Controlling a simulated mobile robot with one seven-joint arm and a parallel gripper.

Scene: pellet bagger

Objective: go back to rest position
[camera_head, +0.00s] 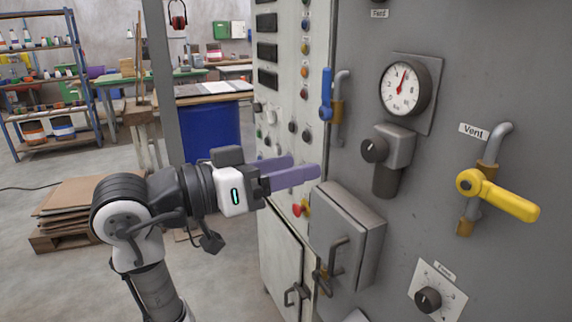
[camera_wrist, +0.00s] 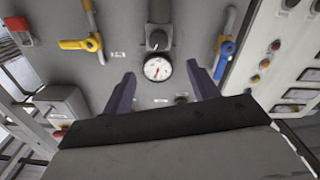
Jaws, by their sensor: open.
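My gripper (camera_head: 292,174) is in the middle of the head view, with its purple fingers pointing right toward the grey machine panel (camera_head: 450,90). The fingers are apart with nothing between them. They look clear of the levers and knobs, though the exact gap to the panel is hard to tell. In the wrist view my gripper (camera_wrist: 163,88) shows two spread fingers, with the round gauge (camera_wrist: 158,68) seen between them. The gauge also shows in the head view (camera_head: 405,88), its red needle pointing up.
A yellow Vent lever (camera_head: 500,195) sticks out at the right. A blue lever (camera_head: 326,95) hangs at the panel's left edge. A grey box with a handle (camera_head: 345,235) juts out below my fingers. A pallet of cardboard (camera_head: 80,205) lies left, with open floor around it.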

